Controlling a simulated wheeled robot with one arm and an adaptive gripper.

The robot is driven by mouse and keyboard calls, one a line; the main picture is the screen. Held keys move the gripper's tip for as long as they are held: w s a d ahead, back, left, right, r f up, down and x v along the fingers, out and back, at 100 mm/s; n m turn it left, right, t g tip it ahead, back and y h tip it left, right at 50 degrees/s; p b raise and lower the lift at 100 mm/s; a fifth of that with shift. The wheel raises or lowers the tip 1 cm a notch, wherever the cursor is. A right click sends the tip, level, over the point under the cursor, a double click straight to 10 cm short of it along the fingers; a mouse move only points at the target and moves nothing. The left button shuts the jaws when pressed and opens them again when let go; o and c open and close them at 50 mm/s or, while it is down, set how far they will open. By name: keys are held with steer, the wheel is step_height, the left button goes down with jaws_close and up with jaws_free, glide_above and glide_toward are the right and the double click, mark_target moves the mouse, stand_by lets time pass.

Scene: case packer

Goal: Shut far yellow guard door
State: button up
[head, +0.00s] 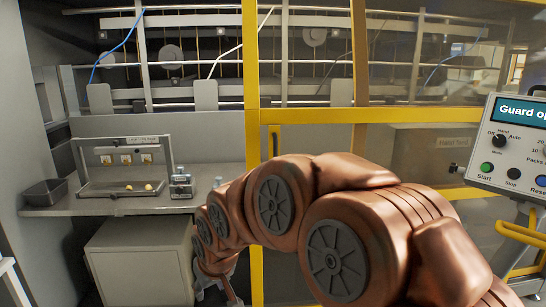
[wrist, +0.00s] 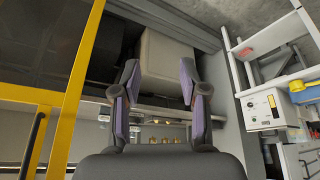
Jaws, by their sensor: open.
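The yellow guard door frame (head: 251,80) stands upright in the middle of the head view, with a tinted clear pane to its right. Two yellow uprights stand close together there, and I cannot tell which belongs to the far door. In the wrist view a yellow frame (wrist: 78,90) runs down the left side, with a dark bar handle (wrist: 32,145) on it. My gripper (wrist: 158,72) is open and empty, right of that frame and apart from it. In the head view my arm hides the lower middle, and only part of the gripper shows at the bottom.
The bay left of the yellow post is uncovered, showing a grey shelf (head: 100,207), a small bin (head: 46,192) and a grey cabinet (head: 140,260). A control box (head: 515,145) at right reads "Guard op", cut off. A yellow handle (head: 525,233) is below it.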

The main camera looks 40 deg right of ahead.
steer(key=w+d+r+m+t+h, duration=0.1)
steer(key=w+d+r+t, duration=0.3)
steer(key=w+d, duration=0.8)
steer(key=w+d+r+m+t+h+p, duration=0.1)
steer(key=w+d+r+t+h, duration=0.15)
steer(key=d, duration=0.65)
steer(key=w+d+r+m+t+h, duration=0.15)
steer(key=d+r, duration=0.25)
steer(key=d, duration=0.6)
steer(key=w+d+r+m+t+h+p, duration=0.1)
steer(key=d+r+t+h, duration=0.15)
steer(key=d, duration=0.65)
steer(key=p+x, duration=0.2)
steer(key=x, duration=0.5)
steer(key=shift+w+r+t+p, duration=0.35)
steer(key=shift+w+r, duration=0.1)
steer(key=shift+r, duration=0.15)
jaws_close()
